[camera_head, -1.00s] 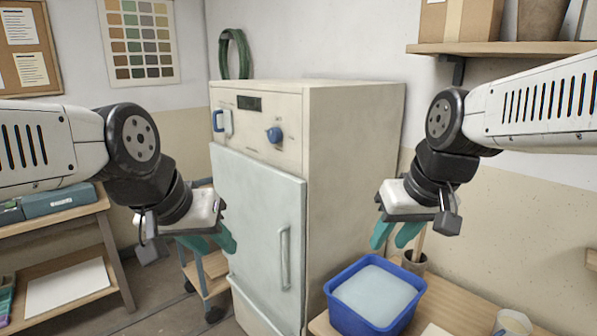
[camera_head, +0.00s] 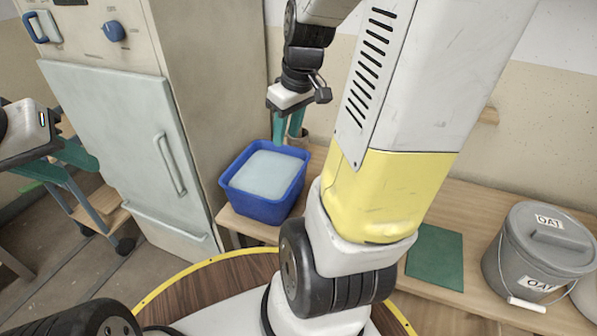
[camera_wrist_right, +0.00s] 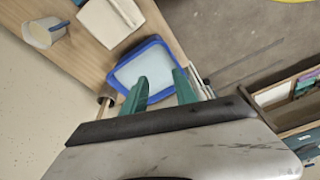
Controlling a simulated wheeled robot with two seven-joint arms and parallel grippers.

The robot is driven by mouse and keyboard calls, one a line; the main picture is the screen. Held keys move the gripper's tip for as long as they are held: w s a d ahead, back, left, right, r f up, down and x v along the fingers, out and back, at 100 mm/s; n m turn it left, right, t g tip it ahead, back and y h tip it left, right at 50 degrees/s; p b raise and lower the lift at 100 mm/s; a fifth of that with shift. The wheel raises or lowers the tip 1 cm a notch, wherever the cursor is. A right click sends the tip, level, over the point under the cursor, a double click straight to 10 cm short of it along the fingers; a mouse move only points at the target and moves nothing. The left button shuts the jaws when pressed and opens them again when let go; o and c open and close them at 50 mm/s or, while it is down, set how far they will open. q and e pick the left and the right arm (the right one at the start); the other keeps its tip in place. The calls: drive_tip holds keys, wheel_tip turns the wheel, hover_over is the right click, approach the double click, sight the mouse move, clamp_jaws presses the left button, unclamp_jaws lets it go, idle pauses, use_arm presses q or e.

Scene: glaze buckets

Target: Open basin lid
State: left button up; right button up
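A blue basin (camera_head: 262,208) stands on the wooden table, with a flat pale-blue surface (camera_head: 268,175) inside its rim; I cannot tell whether this is a lid or its contents. A grey bucket (camera_head: 522,262) with a grey lid (camera_head: 548,232) and paper labels stands at the right. My right gripper (camera_head: 287,128) is open and empty above the basin's back edge. In the right wrist view its teal fingers (camera_wrist_right: 160,84) are apart, with the basin (camera_wrist_right: 124,66) beyond them. My left gripper (camera_head: 62,162) is at the left edge, its teal fingers apart and empty, far from the basin.
A cream kiln-like cabinet (camera_head: 130,130) with a handled door stands left of the table. A small pot (camera_head: 298,139) is behind the basin. A green mat (camera_head: 435,257) lies left of the bucket. My right arm hides the table's middle.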

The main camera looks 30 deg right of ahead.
drive_tip(key=s+d+f+n+g, duration=0.1)
drive_tip(key=d+f, duration=0.2)
drive_tip(key=f, duration=0.6)
drive_tip(key=s+d+f+n+g, duration=0.1)
drive_tip(key=d+f, duration=0.3)
drive_tip(key=f, duration=0.5)
drive_tip(key=s+d+f+n+g, duration=0.1)
drive_tip(key=d+f, duration=0.3)
drive_tip(key=f, duration=0.6)
drive_tip(key=shift+d+n+g+y, duration=0.3)
drive_tip(key=shift+n+g, duration=0.2)
drive_tip(key=shift+n, duration=0.1)
clamp_jaws()
